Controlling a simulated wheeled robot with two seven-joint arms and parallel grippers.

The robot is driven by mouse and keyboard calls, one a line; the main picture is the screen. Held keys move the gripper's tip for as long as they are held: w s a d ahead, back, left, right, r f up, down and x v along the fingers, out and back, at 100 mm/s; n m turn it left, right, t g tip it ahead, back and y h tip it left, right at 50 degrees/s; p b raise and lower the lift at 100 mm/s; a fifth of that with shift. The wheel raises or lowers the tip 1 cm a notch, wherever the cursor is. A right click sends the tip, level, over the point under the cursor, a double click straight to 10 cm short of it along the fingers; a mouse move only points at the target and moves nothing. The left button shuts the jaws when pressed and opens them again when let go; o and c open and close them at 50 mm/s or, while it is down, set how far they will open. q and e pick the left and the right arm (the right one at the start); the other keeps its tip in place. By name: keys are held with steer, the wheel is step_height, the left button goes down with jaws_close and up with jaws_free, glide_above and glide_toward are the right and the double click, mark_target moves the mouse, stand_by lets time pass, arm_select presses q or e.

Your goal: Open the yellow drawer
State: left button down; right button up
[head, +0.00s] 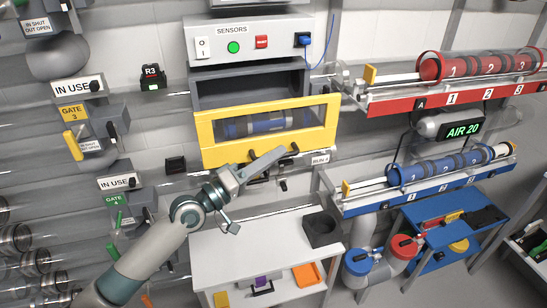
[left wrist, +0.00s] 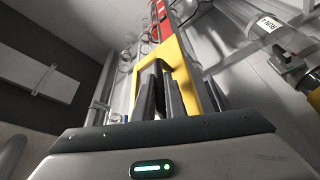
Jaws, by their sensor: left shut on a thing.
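The yellow drawer (head: 207,131) has a yellow-framed front with a clear window, and a blue capsule (head: 258,126) shows behind it. The front sits below the dark opening of a grey cabinet (head: 250,88); I cannot tell exactly how far out it stands. My left gripper (head: 266,161) is at the drawer's lower edge, right of its middle. It is shut on a part there, which looks like the drawer's handle, but the fingers mostly hide it. In the left wrist view the fingers (left wrist: 161,92) are close together against the yellow frame (left wrist: 172,52). My right gripper is out of view.
The sensors box (head: 250,45) sits above the cabinet. A white table (head: 225,245) stands below my left arm. Red (head: 440,97) and blue (head: 425,193) tube racks jut out at the right. Clear pipes and gates line the left.

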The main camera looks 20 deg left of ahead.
arm_select(q)
steer(key=c, duration=2.1)
jaws_free()
steer(key=shift+a, duration=0.1)
steer(key=shift+s+a+f+b, duration=0.25)
steer(key=shift+s+b, duration=0.05)
steer(key=shift+s, duration=0.05)
arm_select(e)
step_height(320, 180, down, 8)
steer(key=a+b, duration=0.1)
steer(key=b, duration=0.6)
arm_select(q)
steer(key=shift+b+v, duration=0.95)
steer(key=shift+v, duration=7.2)
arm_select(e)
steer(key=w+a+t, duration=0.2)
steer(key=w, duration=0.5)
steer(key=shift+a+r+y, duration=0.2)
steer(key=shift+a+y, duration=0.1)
arm_select(q)
steer(key=shift+a+r, duration=0.1)
steer(key=shift+r, duration=0.05)
